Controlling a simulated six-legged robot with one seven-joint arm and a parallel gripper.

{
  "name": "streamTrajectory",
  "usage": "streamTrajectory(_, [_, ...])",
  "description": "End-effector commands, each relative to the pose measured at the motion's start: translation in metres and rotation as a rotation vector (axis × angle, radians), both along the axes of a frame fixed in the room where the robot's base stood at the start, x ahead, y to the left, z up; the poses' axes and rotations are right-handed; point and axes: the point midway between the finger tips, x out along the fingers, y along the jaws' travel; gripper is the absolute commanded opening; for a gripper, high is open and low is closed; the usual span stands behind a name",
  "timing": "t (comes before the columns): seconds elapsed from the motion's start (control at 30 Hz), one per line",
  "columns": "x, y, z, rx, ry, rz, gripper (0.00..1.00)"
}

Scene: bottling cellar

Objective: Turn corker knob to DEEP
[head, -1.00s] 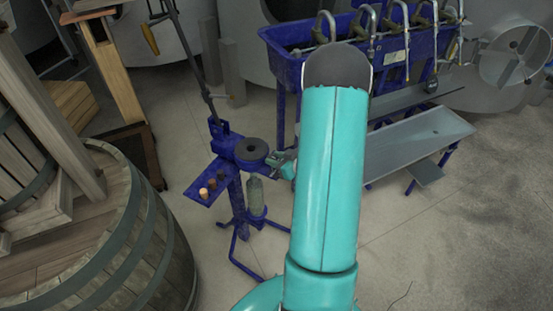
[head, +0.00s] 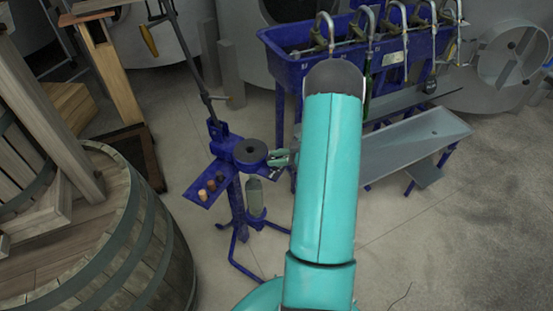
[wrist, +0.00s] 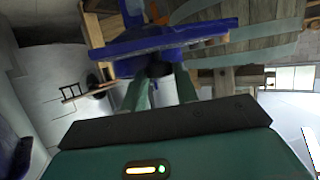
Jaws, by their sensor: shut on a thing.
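The blue floor corker (head: 228,148) stands left of my arm in the head view, with a round dark disc on its head and a long lever rising behind. My gripper (head: 272,159) reaches the corker's right side, next to the disc. In the wrist view, the two green fingers are shut on a small dark knob (wrist: 158,69) in front of the blue corker body (wrist: 150,42). The knob's markings and pointer cannot be made out. In the head view the knob is hidden by the fingers.
A greenish bottle (head: 254,196) stands upright in the corker. Several corks (head: 212,186) lie on its blue side shelf. A large wooden barrel (head: 140,240) is at left. A blue filler trough (head: 290,40) and a metal tray (head: 415,140) are behind my arm at right.

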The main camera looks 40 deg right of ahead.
Motion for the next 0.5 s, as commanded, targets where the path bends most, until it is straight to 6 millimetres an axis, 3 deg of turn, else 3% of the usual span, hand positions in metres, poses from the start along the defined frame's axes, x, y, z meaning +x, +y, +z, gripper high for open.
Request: streamTrajectory(0.5, [0.0039, -0.0051, -0.0013, -0.001, 0.003, 0.303, 0.07])
